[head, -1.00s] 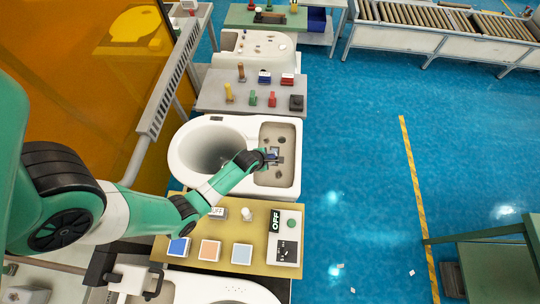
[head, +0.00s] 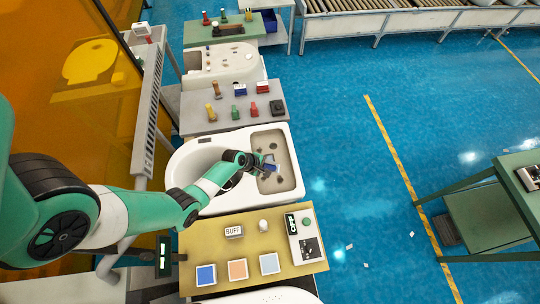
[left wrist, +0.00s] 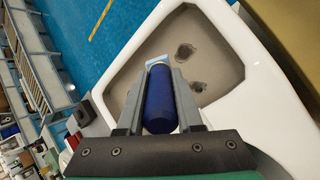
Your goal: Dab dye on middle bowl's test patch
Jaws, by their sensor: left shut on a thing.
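The white toilet bowl (head: 292,195) in the middle of the row has a grey recessed panel (head: 265,139) with dark blotches at its right end. My left gripper (head: 270,164) is over this recess and shut on a blue dabber (head: 271,168). In the left wrist view the dabber (left wrist: 160,105) is a dark blue cylinder between the fingers, with a pale tip pointing into the recess (left wrist: 215,60). Two dark blotches lie beside the tip. I cannot tell whether the tip touches the surface, and no separate test patch shows clearly. My right gripper is not in view.
A tan board (head: 240,250) in front holds blue, orange and pale blue squares, a BUFF block (head: 234,231) and an OFF switch box (head: 305,237). A grey table (head: 190,122) with coloured pieces stands behind the bowl.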

